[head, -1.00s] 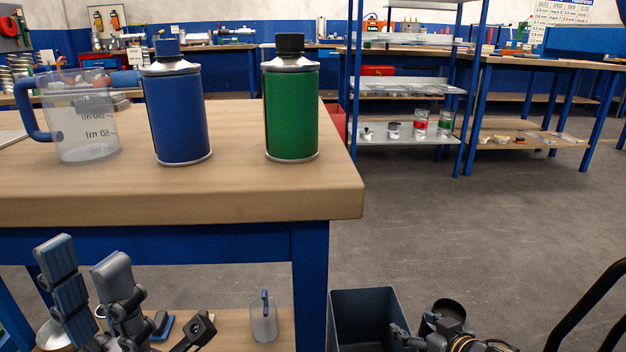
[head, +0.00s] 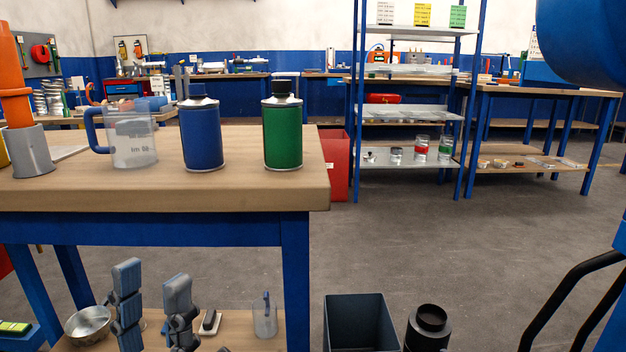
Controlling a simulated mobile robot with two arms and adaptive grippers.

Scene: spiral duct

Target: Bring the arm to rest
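My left gripper (head: 152,296) shows at the bottom left of the head view, in front of the workbench. Its two grey fingers point up and stand apart with nothing between them. The wrist is cut off by the lower frame edge. My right gripper is out of view. The wooden workbench (head: 160,196) stands on blue legs beyond the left fingers. On its top are a clear measuring jug (head: 132,145) with a blue handle, a blue can (head: 202,137) and a green can (head: 283,136).
A grey bin (head: 358,325) and a black cylinder (head: 428,328) stand at the bottom, right of the bench. The lower shelf holds a metal bowl (head: 88,325) and a small clear jug (head: 266,318). Open floor (head: 455,240) stretches to a blue shelf rack (head: 408,110).

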